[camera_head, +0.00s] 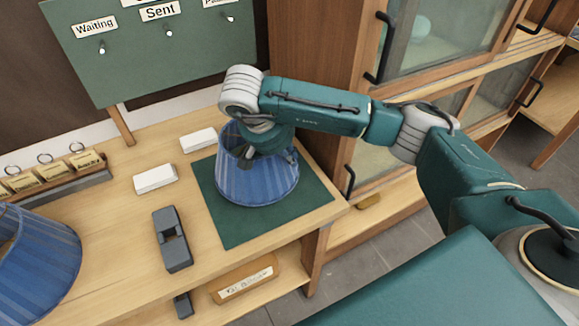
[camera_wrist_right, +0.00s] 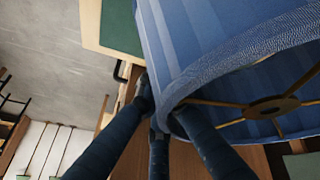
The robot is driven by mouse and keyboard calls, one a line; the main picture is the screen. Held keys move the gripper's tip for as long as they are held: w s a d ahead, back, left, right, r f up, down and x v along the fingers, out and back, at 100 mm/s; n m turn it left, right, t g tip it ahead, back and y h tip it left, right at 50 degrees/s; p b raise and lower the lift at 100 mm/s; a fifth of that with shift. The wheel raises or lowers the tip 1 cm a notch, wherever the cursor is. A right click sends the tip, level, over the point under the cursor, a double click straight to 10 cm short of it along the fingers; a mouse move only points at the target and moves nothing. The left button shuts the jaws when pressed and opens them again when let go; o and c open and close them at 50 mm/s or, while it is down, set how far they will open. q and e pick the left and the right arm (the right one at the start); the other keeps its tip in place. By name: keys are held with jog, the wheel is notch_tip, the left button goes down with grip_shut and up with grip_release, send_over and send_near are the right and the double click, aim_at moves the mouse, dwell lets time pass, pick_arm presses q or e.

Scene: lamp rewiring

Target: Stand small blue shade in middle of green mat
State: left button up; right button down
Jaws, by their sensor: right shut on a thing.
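The small blue shade (camera_head: 262,186) is upright with its wide end down, over the middle of the green mat (camera_head: 236,229). I cannot tell whether its lower rim touches the mat. My right gripper (camera_head: 248,160) is at the shade's upper rim, partly hidden by the shade and my wrist. In the right wrist view the dark fingers of the right gripper (camera_wrist_right: 160,112) are shut on the rim of the shade (camera_wrist_right: 210,45), whose inner ring and spokes show. A corner of the mat (camera_wrist_right: 121,27) also shows there. My left gripper is not in view.
A larger blue shade (camera_head: 38,262) stands at the left. A dark grey block-like tool (camera_head: 172,240) and two white blocks (camera_head: 155,179) (camera_head: 198,140) lie left of the mat. A green board (camera_head: 150,50) stands behind. A glass-doored cabinet (camera_head: 345,75) adjoins the table on the right.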

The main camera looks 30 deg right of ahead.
aim_at(290, 168)
jog(key=shift+f, duration=0.35)
notch_tip(290, 168, down, 3)
jog(key=shift+f, duration=0.25)
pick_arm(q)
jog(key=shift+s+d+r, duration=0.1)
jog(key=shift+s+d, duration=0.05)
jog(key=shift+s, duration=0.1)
pick_arm(e)
jog(key=shift+f, duration=0.2)
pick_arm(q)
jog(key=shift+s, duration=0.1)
pick_arm(e)
jog(key=c, duration=1.9)
grip_release()
jog(key=shift+r, duration=0.1)
